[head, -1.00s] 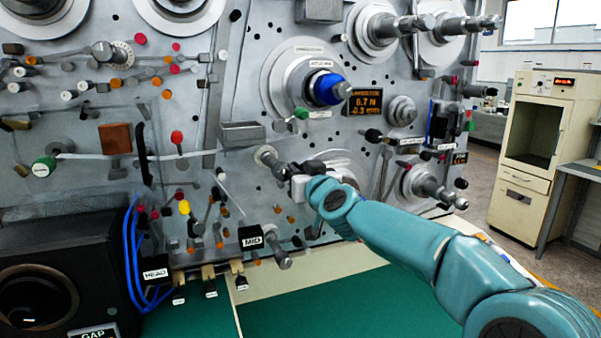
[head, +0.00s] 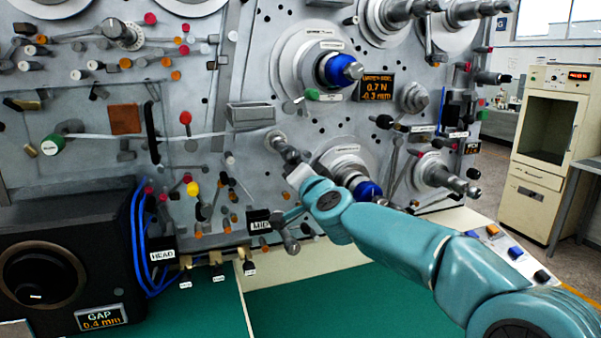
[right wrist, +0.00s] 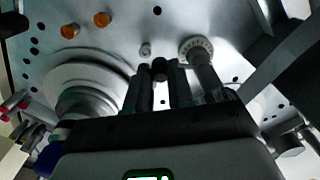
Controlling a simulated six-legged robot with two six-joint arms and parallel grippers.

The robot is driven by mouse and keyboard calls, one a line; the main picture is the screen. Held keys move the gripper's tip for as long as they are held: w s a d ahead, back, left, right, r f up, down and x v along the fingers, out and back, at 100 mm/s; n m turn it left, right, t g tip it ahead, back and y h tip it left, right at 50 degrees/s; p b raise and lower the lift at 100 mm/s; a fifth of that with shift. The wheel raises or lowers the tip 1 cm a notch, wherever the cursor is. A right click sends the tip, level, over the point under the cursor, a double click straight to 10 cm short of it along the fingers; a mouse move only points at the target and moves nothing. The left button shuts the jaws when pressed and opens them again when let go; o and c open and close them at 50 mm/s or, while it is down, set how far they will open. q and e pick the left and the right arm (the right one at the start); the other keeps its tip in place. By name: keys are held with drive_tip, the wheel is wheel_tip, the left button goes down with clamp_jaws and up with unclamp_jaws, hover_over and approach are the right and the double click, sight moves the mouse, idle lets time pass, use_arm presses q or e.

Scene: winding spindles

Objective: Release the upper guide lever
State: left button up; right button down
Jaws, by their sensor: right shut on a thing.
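A guide lever (head: 287,150) sits on the grey panel in the middle of the head view. Its round pivot shows at the upper left, and a dark arm runs down to the right. I cannot read a label on it. My right gripper (head: 298,165) is at the lever's lower right end, its fingers mostly hidden by the wrist. In the right wrist view the two dark fingers (right wrist: 160,88) are close together around a dark knob (right wrist: 158,67). A round graduated pivot (right wrist: 195,47) is beside them. My left gripper is not in view.
A blue-hubbed spindle (head: 367,190) is just right of my right wrist, and another (head: 340,70) is above. A grey tray-like box (head: 249,116) is above left of the lever. Several small levers crowd the panel's lower left. The green table (head: 350,295) below is bare.

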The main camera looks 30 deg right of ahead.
drive_tip(key=shift+w+a+f+m, duration=0.1)
drive_tip(key=shift+a+m, duration=0.15)
drive_tip(key=shift+m, duration=0.25)
drive_tip(key=c, duration=1.3)
unclamp_jaws()
drive_tip(key=shift+o, duration=0.2)
drive_tip(key=v, duration=1.6)
drive_tip(key=shift+a, duration=0.2)
